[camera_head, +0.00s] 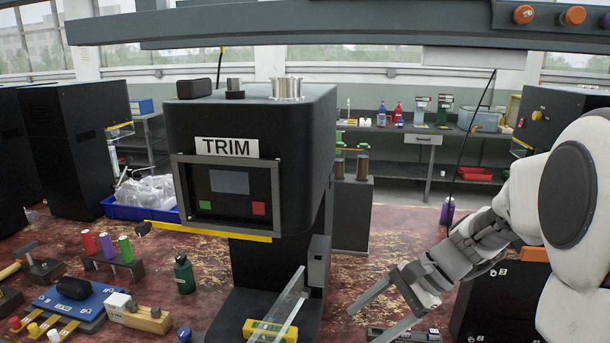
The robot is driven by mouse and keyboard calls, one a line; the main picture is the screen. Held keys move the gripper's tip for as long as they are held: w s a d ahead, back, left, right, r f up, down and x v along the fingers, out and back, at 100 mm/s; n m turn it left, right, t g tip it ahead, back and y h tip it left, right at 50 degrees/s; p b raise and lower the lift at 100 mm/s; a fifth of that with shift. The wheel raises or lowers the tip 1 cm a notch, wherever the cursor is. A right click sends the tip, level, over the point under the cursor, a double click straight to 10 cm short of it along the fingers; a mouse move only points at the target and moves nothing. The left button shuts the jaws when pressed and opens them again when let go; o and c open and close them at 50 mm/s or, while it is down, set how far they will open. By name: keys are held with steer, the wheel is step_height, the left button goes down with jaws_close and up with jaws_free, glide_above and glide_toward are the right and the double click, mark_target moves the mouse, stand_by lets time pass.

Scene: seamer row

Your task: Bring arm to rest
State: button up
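My arm (525,195) reaches in from the right edge, bent downward and to the left. My gripper (363,325) is at the lower right of centre. Its two grey fingers are spread apart, with nothing seen between them. It hangs over the red-brown worn surface, right of the black TRIM machine (255,110) and apart from it. The lower finger runs close to the bottom edge of the picture. A dark block (405,334) lies below the gripper; whether they touch I cannot tell.
A clear guard (290,305) and yellow block (270,330) stand left of the gripper. A dark green bottle (184,274), coloured cylinders (106,245) and a blue board (75,303) lie farther left. A dark beam (350,25) crosses the top. A purple bottle (447,211) stands behind the arm.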

steer(key=s+d+r+n+t+h+p, duration=0.2)
steer(key=s+r+n+t+h+p, duration=0.3)
steer(key=s+r+n, duration=0.7)
steer(key=s+r+h+p, duration=0.2)
steer(key=s+r+h, duration=0.1)
steer(key=shift+d, duration=0.4)
steer(key=shift+s+a+n, duration=0.1)
steer(key=shift+a+n, duration=0.05)
steer(key=shift+n, duration=0.15)
stand_by(0.7)
